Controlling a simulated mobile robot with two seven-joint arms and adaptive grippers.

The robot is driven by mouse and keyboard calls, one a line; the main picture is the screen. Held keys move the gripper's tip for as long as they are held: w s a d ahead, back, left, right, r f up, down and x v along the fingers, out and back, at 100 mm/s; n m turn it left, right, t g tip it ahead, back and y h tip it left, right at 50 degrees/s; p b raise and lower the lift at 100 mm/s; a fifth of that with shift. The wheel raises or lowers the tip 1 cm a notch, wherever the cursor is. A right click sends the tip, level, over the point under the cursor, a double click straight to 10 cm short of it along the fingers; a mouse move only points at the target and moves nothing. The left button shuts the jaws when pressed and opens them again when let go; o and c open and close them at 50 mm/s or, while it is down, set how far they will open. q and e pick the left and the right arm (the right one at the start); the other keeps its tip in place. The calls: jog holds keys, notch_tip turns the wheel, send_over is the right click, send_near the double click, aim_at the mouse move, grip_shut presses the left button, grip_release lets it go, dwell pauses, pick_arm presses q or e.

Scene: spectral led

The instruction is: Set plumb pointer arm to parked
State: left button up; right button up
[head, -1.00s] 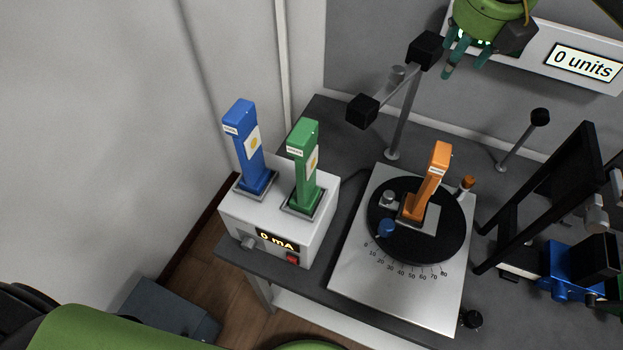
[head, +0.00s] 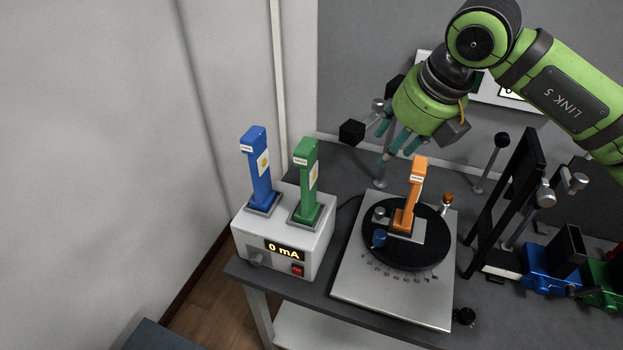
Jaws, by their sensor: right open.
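My right gripper (head: 400,150) reaches in from the upper right, its teal fingers pointing down, apart and empty. In the picture they are just above and left of the orange upright module (head: 413,190), with no clear contact. That module stands on a black round turntable (head: 436,255) on a pale plate (head: 350,293) with a degree scale. I cannot tell which part is the plumb pointer arm. A post (head: 381,174) with a black block (head: 351,132) stands behind, partly hidden by my gripper.
A white box (head: 240,233) reading 0 mA holds a blue module (head: 259,180) and a green module (head: 305,185). A black frame (head: 515,190) and blue device (head: 548,277) stand right. A black-knobbed rod (head: 491,165) stands behind. A wall sign (head: 423,62) is mostly covered.

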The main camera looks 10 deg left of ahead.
jog(key=s+a+f+n+g+y, duration=0.1)
jog(key=s+a+y, duration=0.5)
jog(key=a, duration=0.6)
jog(key=shift+s+f+n+g, duration=0.35)
jog(key=shift+n+g, duration=0.35)
jog(key=shift+g, duration=0.3)
jog(key=shift+c, duration=0.4)
